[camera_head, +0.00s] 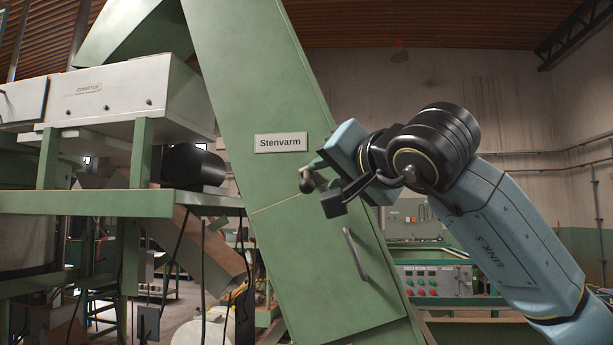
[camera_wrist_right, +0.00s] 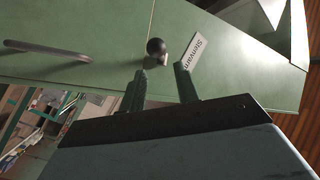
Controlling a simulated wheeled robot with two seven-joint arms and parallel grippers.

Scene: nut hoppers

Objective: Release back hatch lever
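The lever with a dark round knob (camera_head: 306,186) sits on the sloping green hopper chute (camera_head: 240,100), just below the "Stenvarm" sign. In the right wrist view the knob (camera_wrist_right: 156,47) shows just beyond the fingertips, between their two lines. My right gripper (camera_head: 322,185) is open, with its fingers on either side of the knob's line. In the right wrist view the open right gripper (camera_wrist_right: 160,71) has nothing between its fingers. I cannot tell how far the knob is from the fingertips. My left gripper is out of view.
A grey bar handle (camera_head: 355,253) is on the lower chute panel and also shows in the right wrist view (camera_wrist_right: 45,51). A green platform (camera_head: 110,203) with machinery stands at the left. A control panel (camera_head: 436,281) stands behind my right arm.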

